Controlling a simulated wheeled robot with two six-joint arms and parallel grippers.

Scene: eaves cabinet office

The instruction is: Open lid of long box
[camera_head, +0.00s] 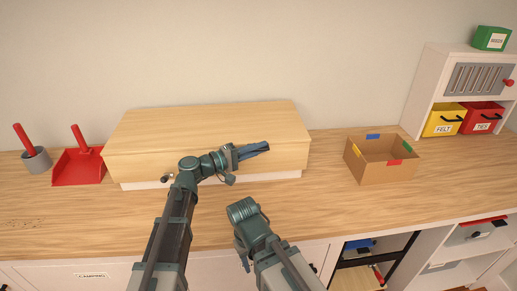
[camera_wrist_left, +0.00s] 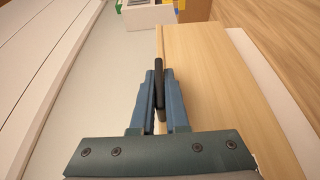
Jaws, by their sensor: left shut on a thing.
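The long box (camera_head: 140,172) stands on the counter against the wall, with a white lower body and a wide light-wood lid (camera_head: 210,118). The lid looks down in the head view, and its wood also shows in the left wrist view (camera_wrist_left: 215,95). My left gripper (camera_head: 264,147) is at the lid's front side, right of its middle. In the left wrist view its blue fingers (camera_wrist_left: 159,80) are shut on a thin dark handle (camera_wrist_left: 159,62) beside the lid's edge. The arm hides part of the box front. My right arm is in front of the box, but its fingers do not show.
An open cardboard box (camera_head: 385,172) with coloured tabs stands right of the long box. A red dustpan (camera_head: 78,168) and a grey cup (camera_head: 37,160) stand at left. A white shelf (camera_head: 425,85) with yellow and red bins is at far right. The front counter strip is mostly clear.

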